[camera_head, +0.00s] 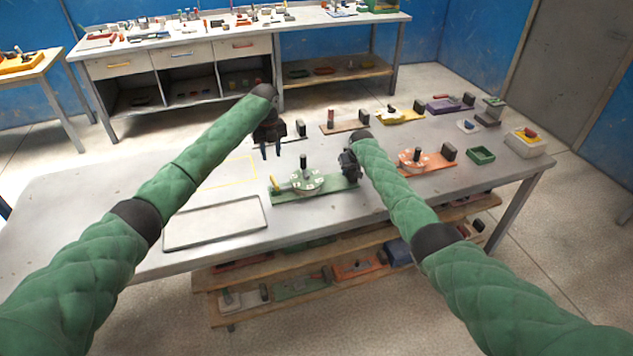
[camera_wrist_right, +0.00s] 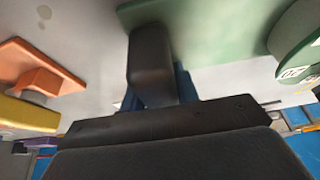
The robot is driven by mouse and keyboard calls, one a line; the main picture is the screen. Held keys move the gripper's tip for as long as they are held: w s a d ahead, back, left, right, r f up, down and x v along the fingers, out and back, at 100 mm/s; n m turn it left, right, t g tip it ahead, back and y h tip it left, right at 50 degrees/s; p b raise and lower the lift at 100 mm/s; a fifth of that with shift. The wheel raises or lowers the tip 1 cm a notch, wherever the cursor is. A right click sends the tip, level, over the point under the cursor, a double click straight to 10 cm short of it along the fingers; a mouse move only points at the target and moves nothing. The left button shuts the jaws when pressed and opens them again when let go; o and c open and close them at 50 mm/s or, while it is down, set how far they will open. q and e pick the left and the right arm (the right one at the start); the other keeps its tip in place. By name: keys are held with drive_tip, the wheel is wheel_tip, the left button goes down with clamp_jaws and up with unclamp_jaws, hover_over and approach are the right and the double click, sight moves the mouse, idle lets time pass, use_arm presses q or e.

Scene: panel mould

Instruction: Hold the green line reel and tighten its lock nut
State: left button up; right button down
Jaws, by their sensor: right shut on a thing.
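The green line reel (camera_head: 325,192) lies on the table in front of me, a green board with a pale green numbered dial (camera_head: 308,182) and an upright dark post (camera_head: 303,162). A small yellow part (camera_head: 283,186) is at its left end; I cannot tell which part is the lock nut. My right gripper (camera_head: 348,162) is at the board's right end, shut on the reel's end there. The right wrist view shows the green board (camera_wrist_right: 190,22) and dial edge (camera_wrist_right: 300,40) beside a dark block-like shape. My left gripper (camera_head: 271,152) is open and empty above the table, behind and left of the dial.
An orange reel (camera_head: 432,161) stands right of my right arm, with a green tray (camera_head: 481,155) and a cream bin (camera_head: 524,146) beyond. Brown (camera_head: 340,128) and yellow (camera_head: 402,117) boards stand behind. An empty grey tray (camera_head: 215,222) lies front left; the table's left is clear.

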drive_tip(key=c, duration=1)
unclamp_jaws()
drive_tip(key=shift+o, duration=0.2)
